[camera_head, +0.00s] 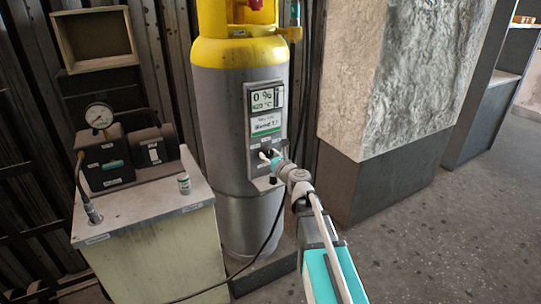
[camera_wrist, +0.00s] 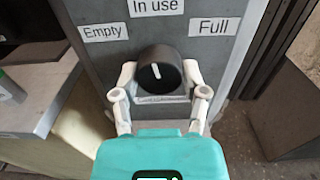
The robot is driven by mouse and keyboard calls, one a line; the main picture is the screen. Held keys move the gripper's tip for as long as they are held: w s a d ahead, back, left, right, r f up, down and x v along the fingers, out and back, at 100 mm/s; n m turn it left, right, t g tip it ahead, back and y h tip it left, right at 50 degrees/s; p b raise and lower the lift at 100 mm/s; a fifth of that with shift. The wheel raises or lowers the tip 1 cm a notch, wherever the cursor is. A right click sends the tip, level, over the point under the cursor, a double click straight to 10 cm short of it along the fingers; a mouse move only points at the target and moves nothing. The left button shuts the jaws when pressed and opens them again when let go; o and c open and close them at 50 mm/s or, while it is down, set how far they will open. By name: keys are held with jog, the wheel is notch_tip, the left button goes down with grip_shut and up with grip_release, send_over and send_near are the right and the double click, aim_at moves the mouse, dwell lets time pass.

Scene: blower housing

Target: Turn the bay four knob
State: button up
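The round black knob (camera_wrist: 160,71) sits on a grey panel, with labels "Empty" (camera_wrist: 105,31), "In use" (camera_wrist: 155,7) and "Full" (camera_wrist: 214,27) around it. Its white mark points almost straight up, toward "In use". My gripper (camera_wrist: 160,74) has one pale fingertip on each side of the knob; the fingers stand apart, with narrow gaps seeming to show. Contact cannot be made out for certain. In the head view my gripper (camera_head: 268,156) reaches the panel of a grey cylinder with a yellow top (camera_head: 225,150) and hides most of the knob. No bay number is legible.
Above the knob is a display (camera_head: 266,96) reading "0 %". At left stands a cabinet (camera_head: 150,240) with a pressure gauge (camera_head: 99,115) and a small can (camera_head: 184,184). A stone-faced block (camera_head: 375,90) stands at right. A dark cable hangs below the panel. Floor is clear at right.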

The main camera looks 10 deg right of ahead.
jog(key=shift+d, duration=0.15)
jog(key=c, duration=0.5)
jog(key=shift+o, duration=0.2)
jog(key=shift+n, duration=0.3)
jog(key=n, duration=0.4)
jog(key=shift+n, duration=0.4)
jog(key=n, duration=0.4)
jog(key=shift+n, duration=0.4)
jog(key=o, duration=1.1)
jog(key=shift+o, duration=0.2)
